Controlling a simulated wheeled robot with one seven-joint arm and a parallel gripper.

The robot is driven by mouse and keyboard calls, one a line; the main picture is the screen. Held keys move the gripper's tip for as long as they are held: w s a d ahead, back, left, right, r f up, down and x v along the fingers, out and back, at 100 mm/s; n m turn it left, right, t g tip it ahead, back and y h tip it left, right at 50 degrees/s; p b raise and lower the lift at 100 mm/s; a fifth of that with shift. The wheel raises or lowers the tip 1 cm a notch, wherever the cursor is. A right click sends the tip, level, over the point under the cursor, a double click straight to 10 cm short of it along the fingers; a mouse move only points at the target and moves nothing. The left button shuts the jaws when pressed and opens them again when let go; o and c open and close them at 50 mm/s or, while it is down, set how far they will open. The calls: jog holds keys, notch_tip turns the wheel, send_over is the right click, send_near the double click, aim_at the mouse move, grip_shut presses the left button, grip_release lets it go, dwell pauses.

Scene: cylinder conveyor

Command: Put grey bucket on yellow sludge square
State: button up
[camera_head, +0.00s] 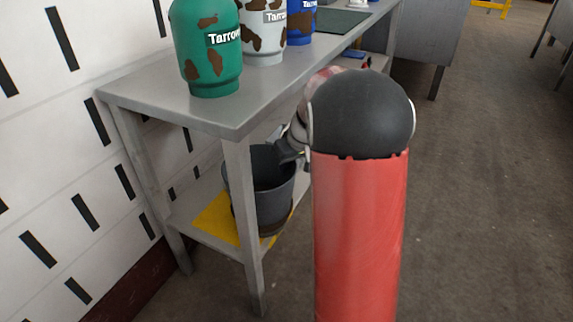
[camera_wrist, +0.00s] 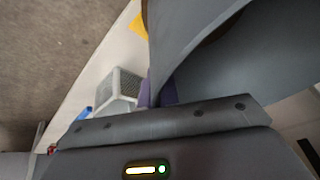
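The grey bucket (camera_head: 272,205) is roughly upright above the lower shelf, partly behind the table's front leg. The yellow square (camera_head: 214,219) lies on that shelf, showing left of the bucket and a little below it. The bucket covers much of the square; I cannot tell whether its base rests on it. My gripper (camera_head: 287,156) is at the bucket's right rim, partly hidden by my red arm. In the wrist view, the gripper's fingers (camera_wrist: 157,93) appear closed on the wall of the bucket (camera_wrist: 245,50), and a yellow corner (camera_wrist: 139,25) shows beyond.
The grey metal table (camera_head: 165,98) has a front leg (camera_head: 246,235) close to the bucket. Green (camera_head: 208,50), white (camera_head: 263,35) and blue (camera_head: 300,22) canisters stand on top. A light mesh-sided box (camera_wrist: 119,88) shows near the gripper. Open floor (camera_head: 480,200) lies right.

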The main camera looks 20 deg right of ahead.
jog(key=o, duration=0.4)
jog(key=shift+o, duration=0.2)
jog(key=shift+s+d+r+p, duration=0.1)
jog(key=shift+r+p, duration=0.2)
jog(key=shift+r, duration=0.3)
jog(key=p+v, duration=0.1)
jog(key=v, duration=1)
jog(key=shift+s, duration=0.15)
